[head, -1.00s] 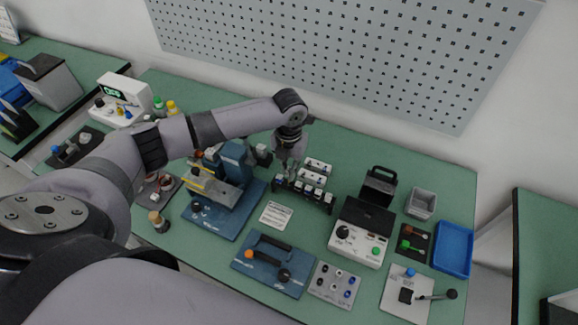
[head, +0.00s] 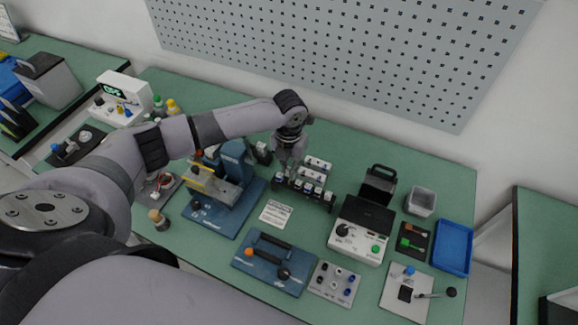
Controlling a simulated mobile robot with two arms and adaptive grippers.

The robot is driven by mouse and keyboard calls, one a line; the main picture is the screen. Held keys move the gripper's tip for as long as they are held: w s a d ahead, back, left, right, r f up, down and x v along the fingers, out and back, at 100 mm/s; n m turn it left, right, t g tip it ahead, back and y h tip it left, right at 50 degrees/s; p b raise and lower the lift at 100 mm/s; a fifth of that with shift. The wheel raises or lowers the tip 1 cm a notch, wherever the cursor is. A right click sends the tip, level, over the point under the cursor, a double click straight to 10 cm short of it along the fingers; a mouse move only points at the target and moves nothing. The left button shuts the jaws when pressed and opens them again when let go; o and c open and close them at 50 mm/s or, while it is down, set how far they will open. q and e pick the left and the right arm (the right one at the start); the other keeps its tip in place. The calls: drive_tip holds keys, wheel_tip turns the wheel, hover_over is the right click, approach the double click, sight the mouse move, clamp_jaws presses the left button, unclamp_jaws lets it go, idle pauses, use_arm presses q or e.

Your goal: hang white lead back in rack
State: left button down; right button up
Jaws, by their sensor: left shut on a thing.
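The rack (head: 318,201) is a dark stand near the middle of the table, with several white-topped leads along it. My left gripper (head: 284,171) points down at the left end of the rack. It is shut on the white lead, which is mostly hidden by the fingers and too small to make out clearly. I cannot tell whether the lead touches the rack. My right gripper is not in view.
A blue-based press (head: 225,205) stands close on the left of the rack. A tester with a black lid (head: 358,243) and a black holder (head: 378,185) are to its right. A white card (head: 276,214) lies in front. Green table behind the rack is clear.

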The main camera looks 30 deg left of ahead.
use_arm(q)
drive_tip(key=shift+f, duration=0.35)
idle(0.3)
drive_tip(key=shift+f+b, duration=0.7)
drive_tip(key=shift+f, duration=0.35)
drive_tip(key=shift+f, duration=0.1)
drive_tip(key=shift+f+b, duration=0.6)
drive_tip(key=shift+f, duration=0.25)
drive_tip(key=c, duration=1.5)
unclamp_jaws()
drive_tip(key=shift+s, duration=0.15)
